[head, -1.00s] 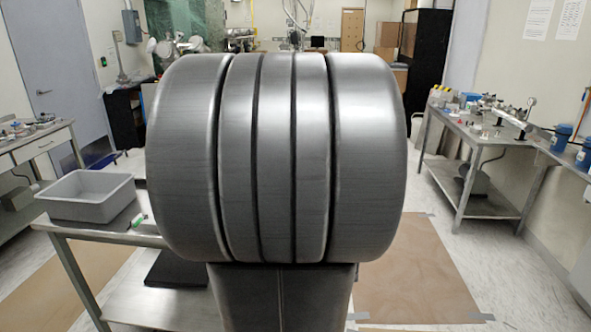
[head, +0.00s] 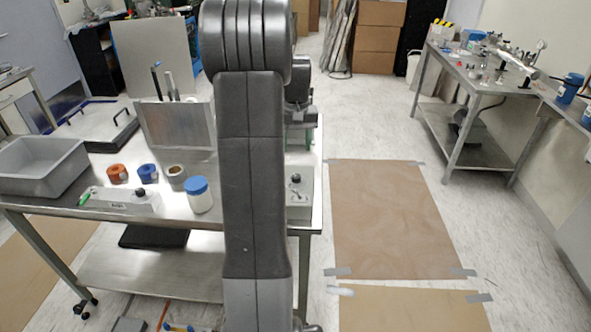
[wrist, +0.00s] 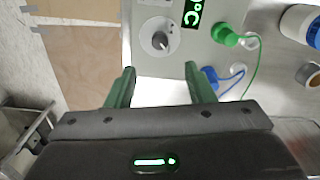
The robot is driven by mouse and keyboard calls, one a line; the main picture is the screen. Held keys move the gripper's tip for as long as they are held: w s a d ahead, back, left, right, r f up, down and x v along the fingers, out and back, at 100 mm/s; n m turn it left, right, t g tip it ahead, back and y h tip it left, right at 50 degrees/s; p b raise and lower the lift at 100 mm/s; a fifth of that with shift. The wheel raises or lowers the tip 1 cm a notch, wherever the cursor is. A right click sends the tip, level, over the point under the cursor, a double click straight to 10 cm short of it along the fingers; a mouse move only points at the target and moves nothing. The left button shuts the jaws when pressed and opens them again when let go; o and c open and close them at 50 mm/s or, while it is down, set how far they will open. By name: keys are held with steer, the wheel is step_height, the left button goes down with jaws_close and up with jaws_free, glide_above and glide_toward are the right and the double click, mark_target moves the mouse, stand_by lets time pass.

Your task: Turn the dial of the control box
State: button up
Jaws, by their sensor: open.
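The control box (wrist: 140,52) is pale grey and fills the upper middle of the wrist view. The dial is beyond the fingertips, roughly in line with the gap, not touched. In the head view a grey box with a black knob (head: 296,179), seemingly the same box, stands at the table's right end, partly hidden by my arm. Green fingers show behind it.
Floor right of the table is open.

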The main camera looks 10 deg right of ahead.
mark_target(296, 176)
step_height(296, 176, down, 11)
steer(key=shift+r+p, duration=0.1)
steer(key=shift+p, duration=0.55)
steer(key=c, duration=1)
